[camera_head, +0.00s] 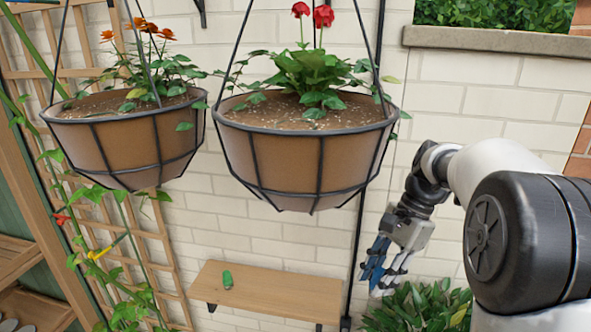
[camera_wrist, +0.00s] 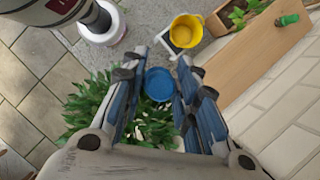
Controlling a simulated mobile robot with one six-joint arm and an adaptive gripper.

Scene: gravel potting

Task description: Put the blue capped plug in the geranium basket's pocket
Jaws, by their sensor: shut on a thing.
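My gripper (camera_wrist: 161,78) is shut on a round blue thing, which I take to be the blue capped plug (camera_wrist: 158,85), seen between the fingertips in the wrist view. In the head view my gripper (camera_head: 379,278) hangs below and to the right of the geranium basket, pointing down; its blue fingers hide or blend with the plug. The geranium basket (camera_head: 285,165), brown with a dark wire frame and red flowers, hangs at centre. Its soil (camera_head: 260,115) shows among the leaves. I cannot make out the pocket.
A basket with orange flowers (camera_head: 125,145) hangs to the left. A wooden shelf (camera_head: 265,296) below holds a green capped plug (camera_head: 227,280). The wrist view shows a yellow bucket (camera_wrist: 186,30) and leafy plants (camera_wrist: 90,112) below. A dark vertical pole (camera_head: 357,235) stands beside my gripper.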

